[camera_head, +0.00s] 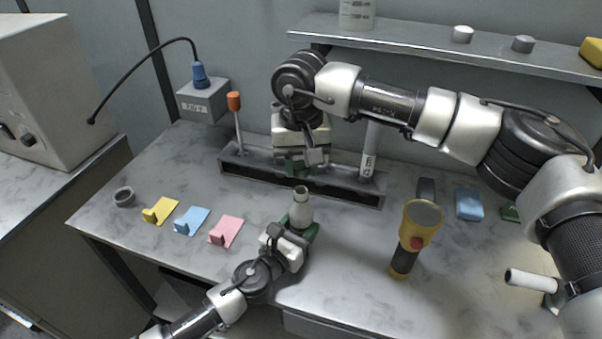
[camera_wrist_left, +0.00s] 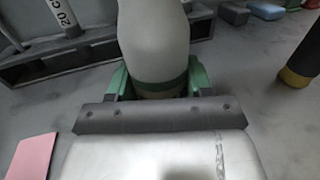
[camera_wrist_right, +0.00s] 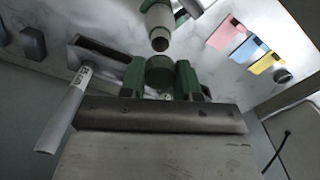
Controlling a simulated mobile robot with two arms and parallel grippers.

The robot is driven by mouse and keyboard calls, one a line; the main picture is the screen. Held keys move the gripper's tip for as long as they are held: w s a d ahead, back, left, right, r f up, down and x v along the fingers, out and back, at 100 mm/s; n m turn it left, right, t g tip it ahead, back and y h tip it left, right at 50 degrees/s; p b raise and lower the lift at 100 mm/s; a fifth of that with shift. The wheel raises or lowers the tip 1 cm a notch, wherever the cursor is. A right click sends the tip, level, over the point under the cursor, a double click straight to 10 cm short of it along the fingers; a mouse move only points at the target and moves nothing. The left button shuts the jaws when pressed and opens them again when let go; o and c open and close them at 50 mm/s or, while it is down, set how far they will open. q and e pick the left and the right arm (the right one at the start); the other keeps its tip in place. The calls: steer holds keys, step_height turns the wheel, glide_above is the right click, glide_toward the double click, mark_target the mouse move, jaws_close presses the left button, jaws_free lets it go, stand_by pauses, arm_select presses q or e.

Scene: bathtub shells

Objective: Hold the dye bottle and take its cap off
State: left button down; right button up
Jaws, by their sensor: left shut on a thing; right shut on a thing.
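The dye bottle (camera_head: 302,212) is pale grey with a narrow neck and stands about upright above the front middle of the bench. My left gripper (camera_head: 301,231) is shut on its lower body; the green fingers show on both sides of it in the left wrist view (camera_wrist_left: 157,82). The bottle's bare, dark mouth shows in the right wrist view (camera_wrist_right: 160,43). My right gripper (camera_head: 302,168) is behind and above the bottle, shut on the green cap (camera_wrist_right: 160,72). The cap is apart from the bottle mouth. In the head view the cap is largely hidden.
A dark rack (camera_head: 340,191) with an orange-handled tool (camera_head: 234,102) and a white tube (camera_head: 369,150) stands behind. A yellow flashlight (camera_head: 419,232) is at right. Yellow, blue and pink pieces (camera_head: 226,231) lie at left. A shelf (camera_head: 420,47) hangs above.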

arm_select(q)
steer(key=shift+c, duration=1.9)
jaws_free()
steer(key=shift+s, duration=0.1)
